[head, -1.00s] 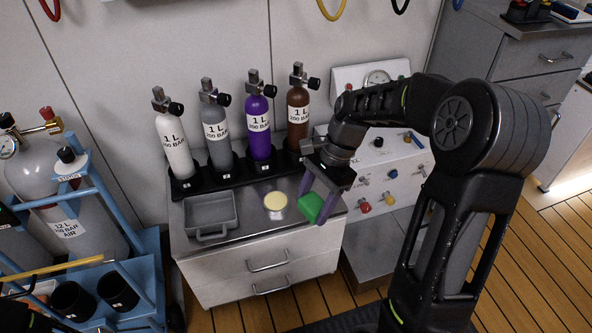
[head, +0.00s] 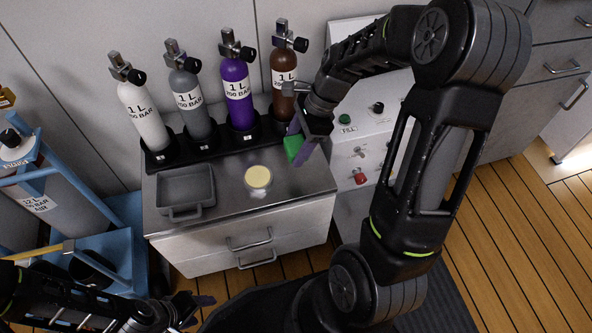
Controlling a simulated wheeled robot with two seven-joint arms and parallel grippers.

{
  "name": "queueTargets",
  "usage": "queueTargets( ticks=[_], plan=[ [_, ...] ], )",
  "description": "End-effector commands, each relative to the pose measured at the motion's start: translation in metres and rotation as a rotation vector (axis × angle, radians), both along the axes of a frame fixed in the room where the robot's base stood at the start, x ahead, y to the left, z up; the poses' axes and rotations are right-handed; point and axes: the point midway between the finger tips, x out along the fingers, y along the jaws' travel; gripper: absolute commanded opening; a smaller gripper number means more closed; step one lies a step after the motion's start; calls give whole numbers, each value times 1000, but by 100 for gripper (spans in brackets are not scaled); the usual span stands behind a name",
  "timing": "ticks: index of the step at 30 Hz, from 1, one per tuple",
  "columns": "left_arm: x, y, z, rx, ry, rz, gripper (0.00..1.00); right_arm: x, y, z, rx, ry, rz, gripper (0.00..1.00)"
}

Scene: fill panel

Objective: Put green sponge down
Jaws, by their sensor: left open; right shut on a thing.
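The green sponge (head: 293,147) is held in my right gripper (head: 298,148), whose purple fingers are shut on it. It is above the right part of the metal worktop (head: 230,168), near the brown bottle. I cannot tell from this view how far above the worktop it is. My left gripper (head: 200,307) is at the bottom of the head view, below the drawer unit. It is open and empty.
A grey tray (head: 184,191) and a round pale yellow thing (head: 258,178) are on the worktop. White (head: 143,115), grey (head: 189,102), purple (head: 237,90) and brown (head: 282,75) bottles stand in a black rack behind. A control panel (head: 366,130) stands at right.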

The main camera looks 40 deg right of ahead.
Motion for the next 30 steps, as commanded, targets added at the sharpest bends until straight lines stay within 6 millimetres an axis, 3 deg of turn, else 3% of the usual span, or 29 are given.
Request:
queueTargets(
  ticks=[6, 18, 27, 30],
  plan=[
    [4, 4, -17, 6, -7, 10, 56, -1, 0, -39, 1, 4, 1, 8],
    [5, 5, -18, 7, -9, 11, 56, -1, 0, -45, 0, 1, 2, 8],
    [9, 9, -38, 14, -15, 22, 56, -1, 0, -89, 1, 3, 2, 8],
    [10, 10, -40, 16, -17, 23, 56, -1, 0, -94, 1, 2, 0, 8]
  ],
)
